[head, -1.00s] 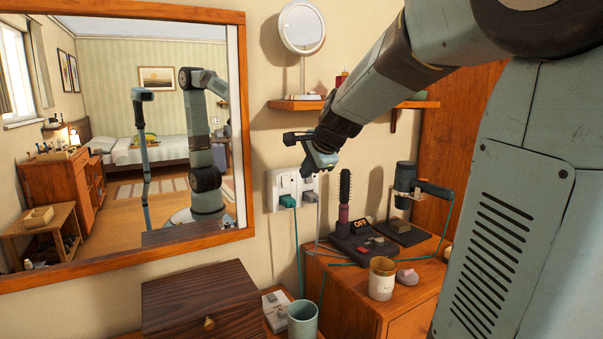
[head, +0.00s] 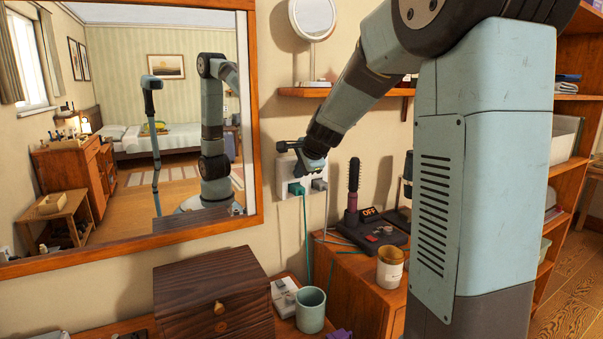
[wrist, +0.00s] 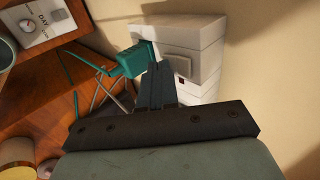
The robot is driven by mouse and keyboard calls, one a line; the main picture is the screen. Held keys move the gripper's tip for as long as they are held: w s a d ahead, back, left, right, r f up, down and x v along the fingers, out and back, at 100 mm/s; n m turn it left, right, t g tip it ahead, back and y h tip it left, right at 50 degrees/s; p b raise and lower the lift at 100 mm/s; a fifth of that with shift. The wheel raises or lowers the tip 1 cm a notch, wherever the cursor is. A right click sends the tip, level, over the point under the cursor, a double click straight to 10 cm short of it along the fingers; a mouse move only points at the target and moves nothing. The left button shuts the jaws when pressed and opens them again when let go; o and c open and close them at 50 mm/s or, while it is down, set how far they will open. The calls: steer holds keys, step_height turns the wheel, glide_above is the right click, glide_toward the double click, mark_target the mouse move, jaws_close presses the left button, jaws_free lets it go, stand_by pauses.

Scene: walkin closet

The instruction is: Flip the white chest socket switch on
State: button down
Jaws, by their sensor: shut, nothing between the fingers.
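The white wall socket (head: 284,168) is on the wall right of the mirror, with a teal plug (head: 297,189) in its left part and a grey plug (head: 319,185) in its right part. My gripper (head: 313,168) is shut and empty, in front of the upper part of the socket and covering some of its face. In the wrist view, the socket (wrist: 205,38) and teal plug (wrist: 130,60) lie just beyond my closed fingertips (wrist: 154,68). I cannot tell whether the fingers touch the socket. Switch positions are too small or hidden to read.
Below are a dark wooden box (head: 190,290), a teal mug (head: 310,312) and a white dial device (head: 284,290). To the right are a brush on a dark base marked OFF (head: 372,235) and a candle jar (head: 390,268). A shelf (head: 300,92) is above; cords hang below the socket.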

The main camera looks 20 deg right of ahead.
stand_by(0.3)
steer(key=shift+w+f, duration=0.15)
steer(key=shift+w, duration=0.1)
steer(key=shift+r, duration=0.9)
steer(key=shift+s, duration=0.1)
steer(key=s+f+v, duration=0.1)
steer(key=s+v, duration=0.1)
steer(key=v, duration=1)
steer(key=shift+s+d, duration=0.25)
